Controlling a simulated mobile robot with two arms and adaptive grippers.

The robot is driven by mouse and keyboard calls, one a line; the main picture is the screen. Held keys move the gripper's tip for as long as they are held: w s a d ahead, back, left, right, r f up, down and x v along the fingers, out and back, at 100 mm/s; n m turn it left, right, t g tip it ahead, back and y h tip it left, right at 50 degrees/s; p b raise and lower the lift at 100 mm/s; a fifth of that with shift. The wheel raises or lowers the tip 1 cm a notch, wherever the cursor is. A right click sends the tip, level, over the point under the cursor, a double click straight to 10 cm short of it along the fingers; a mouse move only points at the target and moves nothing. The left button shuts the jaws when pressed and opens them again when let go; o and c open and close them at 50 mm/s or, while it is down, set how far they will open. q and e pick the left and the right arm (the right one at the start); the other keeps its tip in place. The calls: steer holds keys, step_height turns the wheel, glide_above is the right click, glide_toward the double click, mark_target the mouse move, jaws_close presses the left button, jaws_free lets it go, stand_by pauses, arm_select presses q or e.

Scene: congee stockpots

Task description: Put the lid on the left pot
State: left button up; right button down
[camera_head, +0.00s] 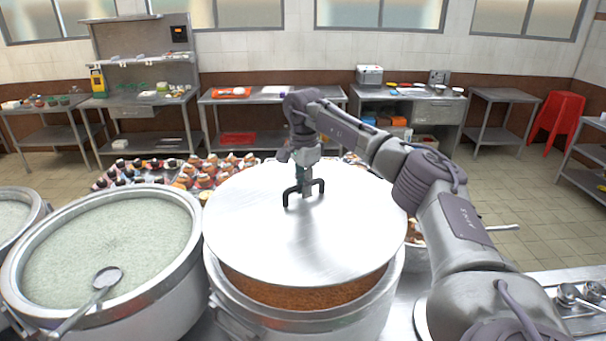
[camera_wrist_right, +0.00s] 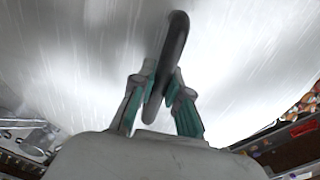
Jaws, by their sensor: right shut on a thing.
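The big round silver lid (camera_head: 290,240) is over the brown-filled pot (camera_head: 300,322) in the middle of the head view. A strip of the brown contents shows along the lid's front edge, so it is set back from the near rim; contact at the back is hidden. My right gripper (camera_head: 304,187) is shut on the lid's black handle, which also shows between the fingers in the right wrist view (camera_wrist_right: 174,50). The pot to the left (camera_head: 155,308) is uncovered and full of pale green congee (camera_head: 110,240). My left gripper is not in view.
A ladle (camera_head: 104,280) lies across the congee pot's near rim. Another open pot (camera_head: 42,208) is cut off at the left edge. Several small colourful jars (camera_head: 215,172) stand behind the pots. Steel tables (camera_head: 270,96) line the back wall, with open floor before them.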

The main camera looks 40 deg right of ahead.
mark_target(304, 203)
steer(key=shift+r, duration=0.1)
steer(key=shift+f, duration=0.55)
steer(key=shift+d+f, duration=0.1)
steer(key=shift+f, duration=0.3)
step_height(304, 203, down, 4)
steer(key=shift+r+b, duration=0.25)
steer(key=shift+b, duration=0.05)
steer(key=shift+w+f, duration=0.1)
steer(key=shift+f, duration=0.25)
steer(key=shift+f+b, duration=0.3)
steer(key=shift+f, duration=0.1)
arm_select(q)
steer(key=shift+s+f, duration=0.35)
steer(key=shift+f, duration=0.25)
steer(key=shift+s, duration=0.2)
